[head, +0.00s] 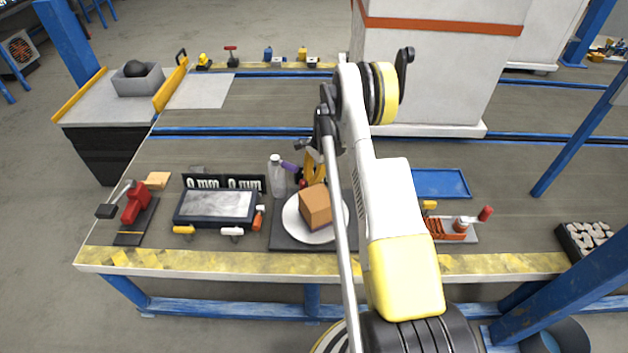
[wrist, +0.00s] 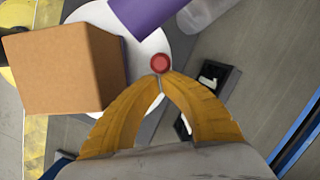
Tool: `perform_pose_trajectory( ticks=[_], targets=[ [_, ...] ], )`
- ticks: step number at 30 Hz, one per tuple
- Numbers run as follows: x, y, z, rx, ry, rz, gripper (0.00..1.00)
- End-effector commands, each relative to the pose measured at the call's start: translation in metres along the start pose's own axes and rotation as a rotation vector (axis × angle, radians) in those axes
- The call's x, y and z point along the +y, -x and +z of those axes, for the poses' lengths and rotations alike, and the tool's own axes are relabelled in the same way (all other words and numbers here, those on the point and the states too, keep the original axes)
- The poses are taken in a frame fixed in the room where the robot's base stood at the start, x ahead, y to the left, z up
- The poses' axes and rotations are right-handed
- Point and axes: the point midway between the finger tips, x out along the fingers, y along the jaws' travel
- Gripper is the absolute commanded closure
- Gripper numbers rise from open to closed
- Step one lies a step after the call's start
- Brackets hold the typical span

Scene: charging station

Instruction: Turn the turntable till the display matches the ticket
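The white round turntable (head: 292,222) sits on a dark base near the table's front edge, with a brown box (head: 315,204) on it. In the wrist view the turntable (wrist: 142,62) is partly covered by the box (wrist: 62,68), a purple cylinder (wrist: 146,14) and my fingers. A small red knob (wrist: 160,63) shows at its rim. My gripper (wrist: 160,78) has its yellow fingertips together right at the knob; I see no clear grip on it. I cannot make out a ticket.
A black-framed grey plate (head: 216,207) lies in front of the display. A red tool (head: 134,204) stands far left, a blue tray (head: 440,184) right. A large white cabinet (head: 437,70) stands behind my arm.

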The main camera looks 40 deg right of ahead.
Motion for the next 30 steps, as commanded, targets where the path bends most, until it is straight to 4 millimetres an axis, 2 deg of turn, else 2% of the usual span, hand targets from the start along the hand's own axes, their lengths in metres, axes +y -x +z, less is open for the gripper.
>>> perform_pose_trajectory(
  ticks=[15, 30],
  targets=[
    [-0.007, -0.006, 0.025, -0.001, 0.252, 0.063, 1.00],
    [-0.007, -0.011, 0.043, -0.001, 0.245, 0.061, 1.00]
  ],
)
